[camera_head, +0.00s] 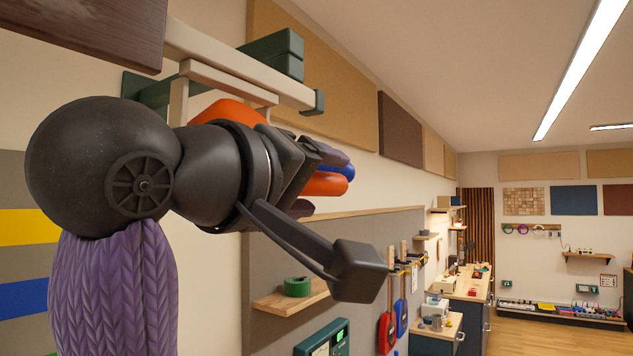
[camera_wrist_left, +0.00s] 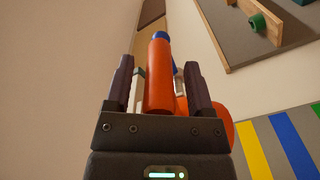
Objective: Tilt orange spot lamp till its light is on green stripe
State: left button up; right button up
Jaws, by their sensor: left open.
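The orange spot lamp (camera_head: 228,111) hangs under a rail high on the left wall, partly behind my left arm. Its orange bar (camera_head: 325,184) sticks out toward the room. My left gripper (camera_head: 322,182) is open, with one dark purple finger above the bar and one below it. In the left wrist view the bar (camera_wrist_left: 159,75) stands between the two fingers (camera_wrist_left: 159,80), with gaps on both sides. The lamp's round orange head (camera_wrist_left: 218,125) shows behind the right finger. My right gripper is not in view.
Wall stripes, including yellow (camera_head: 28,227) and blue (camera_head: 24,298), show at the left. A blue bar (camera_head: 345,170) lies just beyond the orange one. The pale rail (camera_head: 235,80) is close above my gripper. A shelf (camera_head: 290,298) with a green roll (camera_head: 297,286) is below.

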pick_arm(q)
jog(key=b+v, duration=0.5)
jog(key=v, duration=0.5)
jog(key=shift+b, duration=0.4)
jog(key=shift+w, duration=0.1)
